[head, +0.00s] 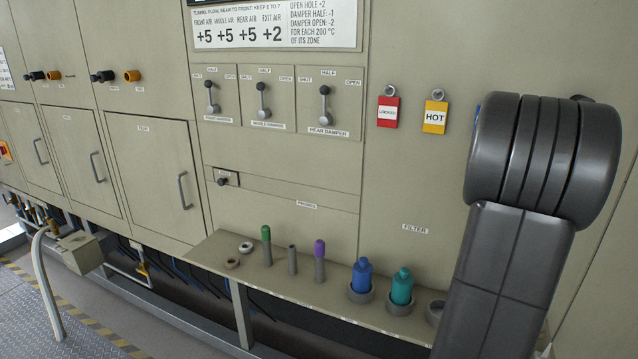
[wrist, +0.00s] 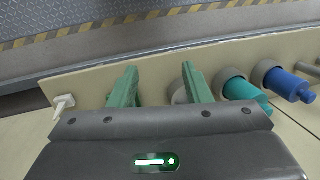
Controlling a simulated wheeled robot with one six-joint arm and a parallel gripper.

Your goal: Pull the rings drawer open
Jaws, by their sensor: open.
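No drawer clearly labelled for rings can be read. In the head view a wide beige panel (head: 275,197), outlined by thin seams, lies below the damper levers and has a small label too small to read. My gripper is not visible in the head view.
The shelf (head: 210,252) carries small rings (head: 246,247), green-topped (head: 266,233) and purple-topped (head: 319,249) pegs, and blue (head: 361,276) and teal (head: 401,287) bottles in round holders. A small white fitting (wrist: 63,104) is at the shelf's left in the wrist view. Floor lies beyond the shelf edge.

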